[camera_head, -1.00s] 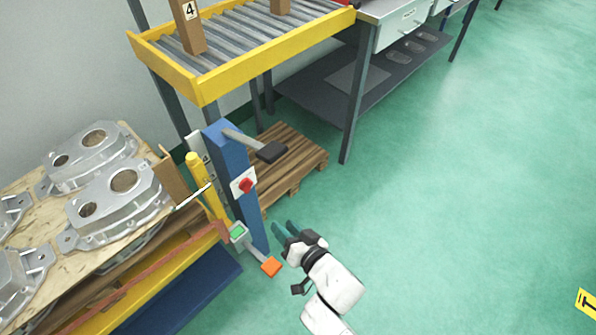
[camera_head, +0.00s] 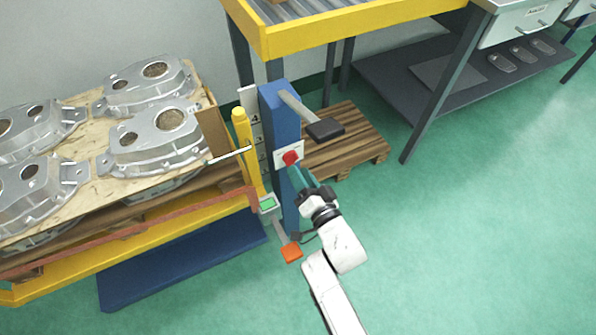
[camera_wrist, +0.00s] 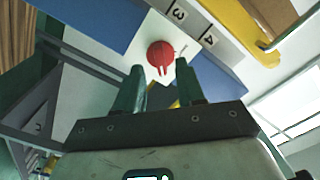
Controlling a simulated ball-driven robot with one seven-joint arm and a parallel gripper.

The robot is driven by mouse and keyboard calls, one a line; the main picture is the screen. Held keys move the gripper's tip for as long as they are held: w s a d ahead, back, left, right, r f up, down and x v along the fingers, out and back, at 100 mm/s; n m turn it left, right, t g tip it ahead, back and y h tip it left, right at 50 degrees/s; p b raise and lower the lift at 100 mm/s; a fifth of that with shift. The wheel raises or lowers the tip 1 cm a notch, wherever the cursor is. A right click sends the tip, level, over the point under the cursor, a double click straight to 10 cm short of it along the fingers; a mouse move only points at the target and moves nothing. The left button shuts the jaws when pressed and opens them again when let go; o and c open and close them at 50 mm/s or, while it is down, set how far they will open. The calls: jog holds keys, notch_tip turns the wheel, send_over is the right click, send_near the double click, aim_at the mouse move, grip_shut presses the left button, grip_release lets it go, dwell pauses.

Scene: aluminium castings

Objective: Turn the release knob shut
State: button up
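The red release knob (camera_head: 290,158) sits on a white plate on the blue post (camera_head: 284,120). In the wrist view the knob (camera_wrist: 161,54) is just beyond my fingertips, roughly midway between them. My gripper (camera_head: 310,178) is in front of the post, just below and to the right of the knob. In the wrist view my gripper (camera_wrist: 158,72) shows two green fingers apart with nothing between them. The fingers look apart from the knob, though the exact gap is hard to tell.
An orange pedal (camera_head: 291,252) and a small box with a green face (camera_head: 268,204) are low on the post. A dark pad on an arm (camera_head: 326,129) juts out above. Castings (camera_head: 155,138) lie on a pallet at left. Open green floor (camera_head: 470,240) is at right.

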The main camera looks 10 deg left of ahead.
aim_at(292, 160)
jog(key=shift+b+x, duration=0.3)
jog(key=shift+x, duration=0.9)
jog(key=shift+c, duration=0.3)
grip_shut()
